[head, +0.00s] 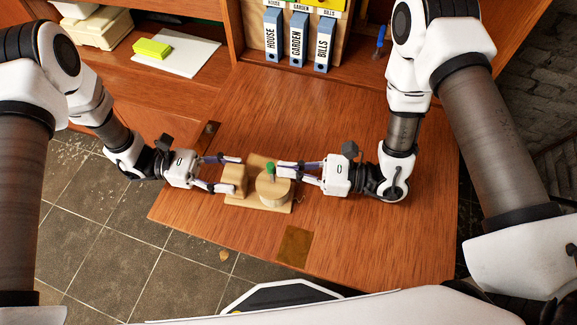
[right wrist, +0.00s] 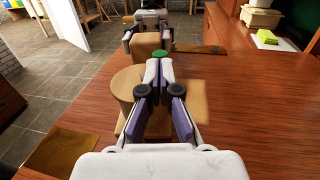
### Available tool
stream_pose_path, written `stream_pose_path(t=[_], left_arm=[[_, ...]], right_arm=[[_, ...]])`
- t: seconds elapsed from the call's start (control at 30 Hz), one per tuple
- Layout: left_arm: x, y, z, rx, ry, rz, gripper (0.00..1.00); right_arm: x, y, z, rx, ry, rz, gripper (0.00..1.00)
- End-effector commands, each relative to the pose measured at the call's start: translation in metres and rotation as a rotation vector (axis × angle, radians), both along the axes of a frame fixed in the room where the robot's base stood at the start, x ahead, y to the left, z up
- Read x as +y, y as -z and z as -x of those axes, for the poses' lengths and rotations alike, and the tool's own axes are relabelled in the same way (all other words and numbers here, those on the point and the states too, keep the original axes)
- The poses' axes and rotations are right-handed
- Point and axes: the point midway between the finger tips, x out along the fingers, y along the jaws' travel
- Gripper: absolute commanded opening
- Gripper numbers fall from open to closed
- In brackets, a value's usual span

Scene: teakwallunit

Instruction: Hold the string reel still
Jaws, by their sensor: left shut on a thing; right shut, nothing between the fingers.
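A round tan drum (head: 267,191), which looks like the string reel, sits upright on a flat tan wooden base on the desk flap. A small green-topped piece (head: 271,168) stands at the drum's top; its green top also shows in the right wrist view (right wrist: 159,53). A tan block (head: 236,177) stands at the base's left end. My left gripper (head: 228,175) is shut on this block, one finger on each side. My right gripper (head: 280,169) is shut and empty, its fingertips beside the green top; I cannot tell whether they touch. The fingers partly hide the drum in the right wrist view.
The wooden flap (head: 370,240) is clear around the base. Blue binders (head: 297,38) stand at the back. A white sheet with a yellow-green block (head: 152,48) lies on the shelf at left. A brass plate (head: 295,246) lies near the front edge.

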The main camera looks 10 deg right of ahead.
Motion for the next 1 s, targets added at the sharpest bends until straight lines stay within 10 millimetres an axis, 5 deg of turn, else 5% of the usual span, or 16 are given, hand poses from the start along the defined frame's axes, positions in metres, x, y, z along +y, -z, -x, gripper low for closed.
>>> stream_pose_path(t=[1.0], left_arm=[[0.0001, 0.0008, 0.0001, 0.0, 0.0, -0.001, 0.18]], right_arm=[[0.0039, -0.0004, -0.0038, -0.001, -0.093, -0.004, 0.0]])
